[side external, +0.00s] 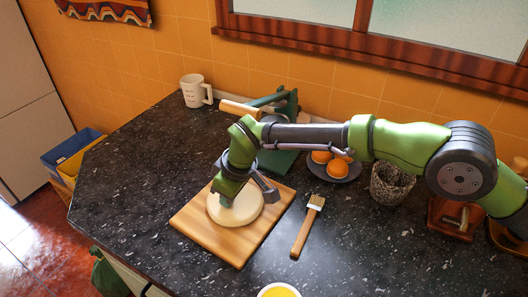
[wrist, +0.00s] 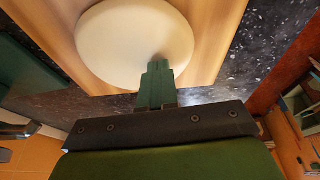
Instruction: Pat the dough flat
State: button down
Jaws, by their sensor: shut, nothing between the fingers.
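The dough (side external: 240,206) is a pale, round, flattish disc on a wooden board (side external: 213,243) on the counter. In the wrist view the dough (wrist: 125,40) fills the upper left, with the board (wrist: 212,22) around it. My gripper (side external: 226,203) points down over the dough's left part, its green fingers shut with nothing between them. In the wrist view the gripper's fingertips (wrist: 157,64) overlap the dough's lower edge. A small shadow lies at the tips; the fingers look touching or very close, I cannot tell which.
A brush (side external: 306,227) lies right of the board. A plate with oranges (side external: 331,165), a speckled pot (side external: 391,183) and a green stand with a rolling pin (side external: 239,109) are behind. A white mug (side external: 194,91) stands at the back left. A yellow-filled bowl (side external: 279,291) sits in front.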

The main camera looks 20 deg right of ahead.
jog(key=shift+s+d+f, duration=0.1)
jog(key=shift+f, duration=0.55)
jog(key=shift+r, duration=2)
jog(key=shift+d+r, duration=0.1)
jog(key=shift+d, duration=1.7)
